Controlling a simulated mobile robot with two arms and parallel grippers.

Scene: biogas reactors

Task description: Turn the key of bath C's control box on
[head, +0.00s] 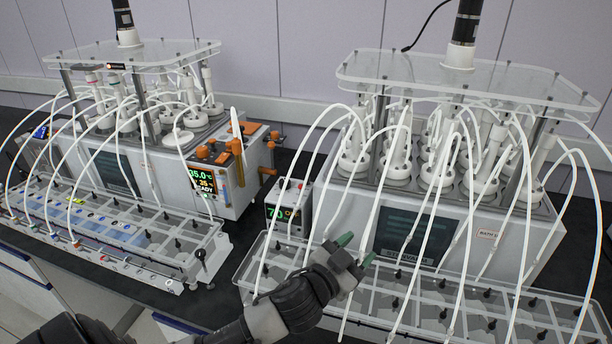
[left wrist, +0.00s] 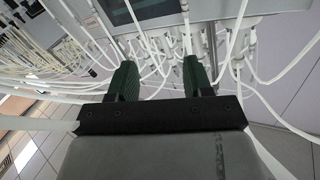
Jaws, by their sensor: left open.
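A small white control box (head: 288,212) with a dark display and green digits stands at the left end of the right-hand bath (head: 335,190). I cannot make out a key on it, and no letter C is readable on either bath. My left gripper (head: 356,250) is open and empty, with green fingertips. My right gripper is not in view.
White tubes arch from the bath's bottles to the clear front rack (head: 420,315), close around my left gripper. The left-hand bath (head: 120,165) carries a lit controller (head: 205,180) with orange parts.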

